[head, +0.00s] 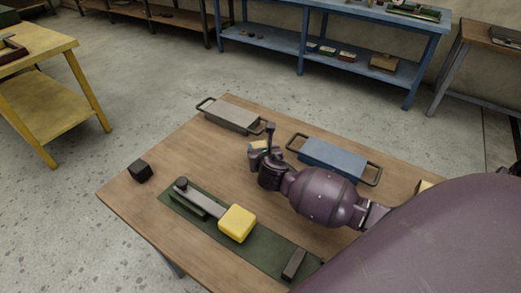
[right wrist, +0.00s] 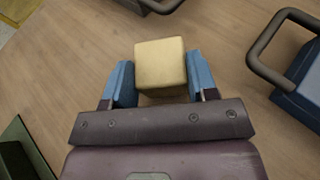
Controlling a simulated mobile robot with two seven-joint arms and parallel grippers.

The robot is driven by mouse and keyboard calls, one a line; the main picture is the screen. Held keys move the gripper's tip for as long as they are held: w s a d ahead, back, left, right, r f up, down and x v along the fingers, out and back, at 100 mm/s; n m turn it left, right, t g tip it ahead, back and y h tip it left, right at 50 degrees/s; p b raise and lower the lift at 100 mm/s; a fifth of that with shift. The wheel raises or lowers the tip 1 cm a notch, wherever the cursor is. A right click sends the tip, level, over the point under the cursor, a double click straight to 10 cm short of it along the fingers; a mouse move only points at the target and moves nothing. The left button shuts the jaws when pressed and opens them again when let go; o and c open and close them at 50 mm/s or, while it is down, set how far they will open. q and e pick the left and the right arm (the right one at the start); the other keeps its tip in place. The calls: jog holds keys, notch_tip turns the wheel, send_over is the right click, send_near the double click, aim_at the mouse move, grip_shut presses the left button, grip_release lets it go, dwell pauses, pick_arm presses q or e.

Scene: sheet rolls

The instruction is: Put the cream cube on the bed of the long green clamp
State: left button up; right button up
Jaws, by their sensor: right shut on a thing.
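The cream cube (right wrist: 160,62) sits between the blue fingers of my right gripper (right wrist: 158,80), which is shut on it. In the head view the cream cube (head: 256,146) shows partly behind my right gripper (head: 264,150), over the far middle of the table. The long green clamp (head: 275,247) lies along the near side, with a flat green bed, a grey bar (head: 205,198) and a yellow block (head: 237,222) at the bar's end. A dark block (head: 293,263) stands at the bed's near right end. My left gripper is not in view.
A grey tray (head: 232,116) and a blue tray (head: 332,158), both with dark handles, lie along the table's far side. A black cube (head: 140,171) lies at the left corner. A cream thing (head: 423,187) shows partly behind my arm. Bare wood lies between trays and clamp.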

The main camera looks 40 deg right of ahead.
jog(key=o, duration=1)
jog(key=shift+c, duration=0.2)
